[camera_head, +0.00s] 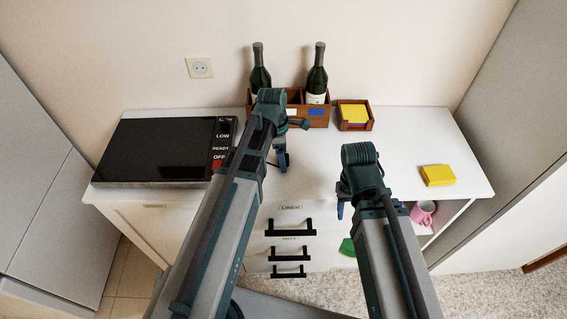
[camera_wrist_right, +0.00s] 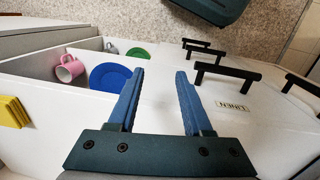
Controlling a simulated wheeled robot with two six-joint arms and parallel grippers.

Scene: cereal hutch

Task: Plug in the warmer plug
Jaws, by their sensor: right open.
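The warmer (camera_head: 160,150) is a flat black-topped unit at the left of the white counter, with LOW, READY and OFF marked on its right side. A wall socket (camera_head: 199,67) is on the wall above and behind it, with nothing seen in it. I cannot make out the warmer plug or its cord in either view. My left gripper (camera_head: 281,158) is over the middle of the counter, mostly hidden by its own arm. My right gripper (camera_wrist_right: 160,72) is open and empty in the right wrist view, above the cabinet front; in the head view its arm hides most of it.
Two wine bottles (camera_head: 317,76) stand in a wooden box (camera_head: 321,121) at the back. Beside it is a small holder of yellow napkins (camera_head: 354,113). A yellow block (camera_head: 437,175) lies at right. Drawers with black handles (camera_head: 290,227) face me. A pink mug (camera_wrist_right: 68,68) and blue plate (camera_wrist_right: 110,77) sit on the shelf.

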